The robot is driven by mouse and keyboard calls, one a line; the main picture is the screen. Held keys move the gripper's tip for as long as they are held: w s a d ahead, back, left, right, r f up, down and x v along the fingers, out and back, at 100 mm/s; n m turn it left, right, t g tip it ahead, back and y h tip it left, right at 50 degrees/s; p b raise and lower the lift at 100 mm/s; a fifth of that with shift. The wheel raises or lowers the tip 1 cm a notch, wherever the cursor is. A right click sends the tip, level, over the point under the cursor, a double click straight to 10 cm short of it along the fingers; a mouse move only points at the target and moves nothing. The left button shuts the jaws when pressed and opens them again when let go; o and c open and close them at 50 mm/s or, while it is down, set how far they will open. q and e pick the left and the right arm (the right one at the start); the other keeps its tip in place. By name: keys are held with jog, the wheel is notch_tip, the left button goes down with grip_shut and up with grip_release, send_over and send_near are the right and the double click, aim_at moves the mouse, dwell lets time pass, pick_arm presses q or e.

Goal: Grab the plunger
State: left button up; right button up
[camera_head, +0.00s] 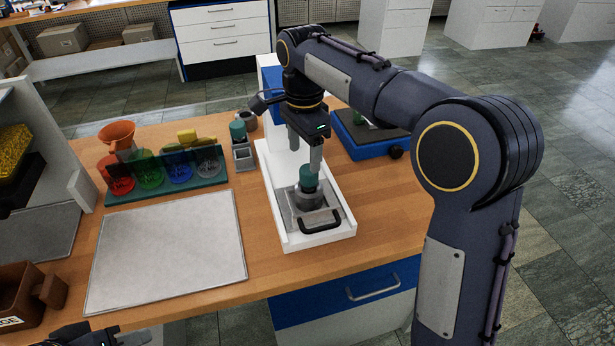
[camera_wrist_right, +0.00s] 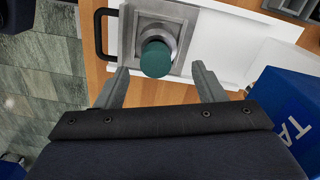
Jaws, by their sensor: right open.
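The plunger, with a round green top (camera_head: 308,175), stands upright in a grey metal holder (camera_head: 318,215) on the white press base (camera_head: 338,233). In the right wrist view its green top (camera_wrist_right: 156,60) lies just beyond and between my fingertips. My right gripper (camera_head: 305,153) is open and points down, above and slightly behind the plunger in the head view. The open right fingers (camera_wrist_right: 160,80) show on either side in the wrist view, with nothing held. Part of my left gripper (camera_head: 85,336) shows at the bottom left edge; its jaws cannot be made out.
A black handle (camera_head: 320,222) is at the holder's front. A blue tray-like device (camera_head: 365,138) sits right of the press. On the left are a rack (camera_head: 170,180) with coloured beakers, a grey board (camera_head: 170,250), and a second green-topped piece (camera_head: 237,130) in a small stand.

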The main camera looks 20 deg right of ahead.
aim_at(309, 173)
jog(key=shift+s+f, duration=0.2)
jog(key=shift+f, duration=0.35)
jog(key=f, duration=0.2)
jog(key=d+f, duration=0.1)
jog(key=f, duration=0.1)
jog(key=shift+f, duration=0.65)
jog(key=c, duration=1.3)
